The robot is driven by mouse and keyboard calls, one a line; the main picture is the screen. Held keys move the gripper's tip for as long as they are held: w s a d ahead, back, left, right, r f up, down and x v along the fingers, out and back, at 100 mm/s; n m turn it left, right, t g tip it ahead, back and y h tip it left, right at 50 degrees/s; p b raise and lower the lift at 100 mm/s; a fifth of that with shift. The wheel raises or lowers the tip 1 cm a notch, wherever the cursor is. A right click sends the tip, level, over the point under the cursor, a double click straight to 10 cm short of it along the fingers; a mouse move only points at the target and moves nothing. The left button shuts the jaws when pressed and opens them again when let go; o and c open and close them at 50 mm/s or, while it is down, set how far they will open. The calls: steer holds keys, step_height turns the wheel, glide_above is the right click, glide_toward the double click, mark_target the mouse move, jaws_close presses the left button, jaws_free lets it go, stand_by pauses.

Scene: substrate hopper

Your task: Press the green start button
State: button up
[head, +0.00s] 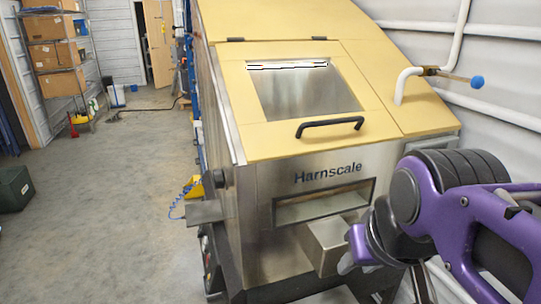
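The hopper machine (270,195), marked Harnscale, stands in front of me with a yellow sloped top and a bare metal front. I cannot make out a green start button anywhere in the head view. A grey-green box edge (432,143) shows at the machine's right side, and my purple arm covers most of what lies below it. My gripper (354,254) is low at the right, in front of the machine's lower front. Only a grey tip of it shows past the wrist, so its opening is hidden.
A lid with a black handle (330,126) lies closed on the yellow top. A metal chute (332,240) juts from the front below a slot. A blue-knobbed lever (477,82) sticks out at right. The floor at left is open, with a green bin (15,189) and shelf (55,55).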

jaws_close()
stand_by(1.3)
